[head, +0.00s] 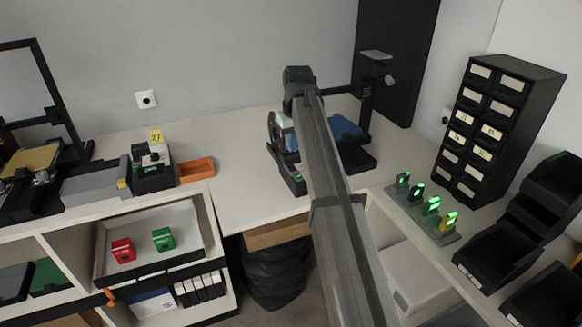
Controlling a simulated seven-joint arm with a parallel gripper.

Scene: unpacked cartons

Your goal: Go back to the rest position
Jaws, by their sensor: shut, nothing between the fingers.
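My own arm reaches from the bottom edge up across the middle of the head view, ending at a dark joint over the back bench. I cannot make out my gripper or its fingertips; the arm hides what lies directly behind it. A black device with a pale blue part (283,122) shows just left of the arm's far end. Whether anything there touches my arm cannot be told.
The white bench (241,192) is clear left of the arm. A black stand (366,100) is close on the right. Lit green and yellow modules (432,206), a drawer cabinet (497,130) and black bins (497,254) line the right. An orange tray (197,170) sits left.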

